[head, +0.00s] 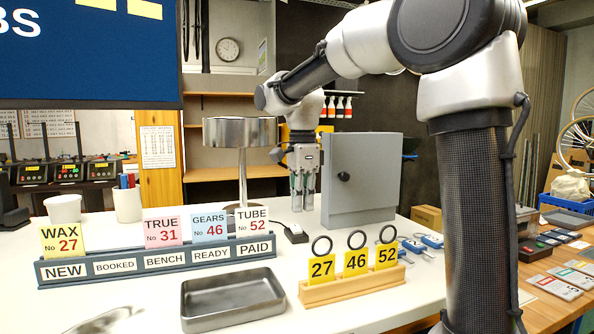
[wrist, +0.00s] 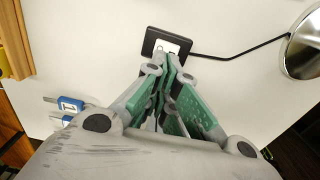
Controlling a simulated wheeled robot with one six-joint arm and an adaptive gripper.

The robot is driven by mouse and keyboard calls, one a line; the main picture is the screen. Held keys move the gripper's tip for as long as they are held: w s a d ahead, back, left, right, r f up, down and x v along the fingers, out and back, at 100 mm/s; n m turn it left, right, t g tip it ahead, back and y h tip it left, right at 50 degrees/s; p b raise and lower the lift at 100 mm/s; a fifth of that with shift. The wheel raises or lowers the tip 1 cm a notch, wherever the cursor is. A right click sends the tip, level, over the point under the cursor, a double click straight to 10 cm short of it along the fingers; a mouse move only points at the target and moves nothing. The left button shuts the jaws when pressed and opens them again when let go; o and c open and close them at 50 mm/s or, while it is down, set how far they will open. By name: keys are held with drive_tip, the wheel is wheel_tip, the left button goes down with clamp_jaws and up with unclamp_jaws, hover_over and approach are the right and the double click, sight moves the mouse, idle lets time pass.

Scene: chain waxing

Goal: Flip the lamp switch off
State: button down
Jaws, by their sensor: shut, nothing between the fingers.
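The lamp (head: 241,133) has a round metal shade on a thin stem and stands behind the sign rack in the head view. Its shiny base (wrist: 305,48) shows at the right edge of the wrist view. A black cord runs from it to the lamp switch (head: 296,236), a small black box with a white rocker, lying on the table. The switch also shows in the wrist view (wrist: 151,41), just beyond my fingertips. My gripper (head: 302,207) points down, shut and empty, above the switch with a gap visible. The fingertips partly hide the rocker, and its position is unclear.
A grey cabinet (head: 361,178) stands close right of my gripper. In front are the sign rack (head: 160,263) with cards, a metal tray (head: 232,300) and a wooden stand (head: 352,285) with yellow number tags. Blue-tagged keys (head: 431,241) lie to the right.

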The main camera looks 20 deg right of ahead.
wheel_tip(320, 180, up, 10)
drive_tip(key=s, duration=0.2)
drive_tip(key=shift+f, duration=0.1)
idle(0.5)
